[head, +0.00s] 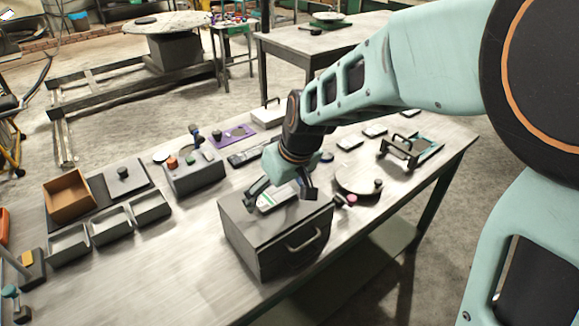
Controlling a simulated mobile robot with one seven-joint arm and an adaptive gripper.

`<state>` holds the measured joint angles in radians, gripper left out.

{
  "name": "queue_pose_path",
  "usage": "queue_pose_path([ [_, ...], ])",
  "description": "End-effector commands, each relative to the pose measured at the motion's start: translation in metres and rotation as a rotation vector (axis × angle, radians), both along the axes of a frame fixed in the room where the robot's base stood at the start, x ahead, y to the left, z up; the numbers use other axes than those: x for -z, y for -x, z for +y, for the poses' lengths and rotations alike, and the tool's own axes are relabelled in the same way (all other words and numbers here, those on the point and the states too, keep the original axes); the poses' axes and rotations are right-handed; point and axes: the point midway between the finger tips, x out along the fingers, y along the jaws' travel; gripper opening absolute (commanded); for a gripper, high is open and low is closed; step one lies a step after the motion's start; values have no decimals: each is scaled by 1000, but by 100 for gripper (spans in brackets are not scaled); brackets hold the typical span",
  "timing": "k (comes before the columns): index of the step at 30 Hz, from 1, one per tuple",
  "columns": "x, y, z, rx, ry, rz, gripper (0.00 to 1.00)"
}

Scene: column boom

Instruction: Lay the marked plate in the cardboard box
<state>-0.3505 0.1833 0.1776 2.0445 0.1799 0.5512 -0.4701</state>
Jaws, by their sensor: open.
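A small pale plate with a green mark (268,203) lies on top of a grey drawer box (240,228) near the middle of the workbench. My gripper (281,200) is open and points down over this plate, with one finger at its left and the other at its right. The wrist hides part of the plate, and I cannot tell whether the fingers touch it. The open brown cardboard box (68,194) stands at the left of the bench, and its visible inside looks empty.
Three grey bins (110,226) stand in front of the cardboard box, beside a dark mat with a knobbed plate (125,178). A grey block with coloured knobs (194,172) stands between it and the drawer box. A round disc (357,182) lies right.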

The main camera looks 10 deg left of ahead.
Motion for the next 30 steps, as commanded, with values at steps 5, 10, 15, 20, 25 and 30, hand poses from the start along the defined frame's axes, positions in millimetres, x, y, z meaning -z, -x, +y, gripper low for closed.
queue_pose_path([
  [5,-1,0,0,0,0,0,80],
  [10,-1,0,0,0,0,0,61],
  [15,-1,0,0,0,0,0,42],
  [20,-1,0,-1,0,0,0,25],
  [25,-2,-1,0,1,-1,-3,18],
  [30,-5,-1,0,1,-2,-4,18],
])
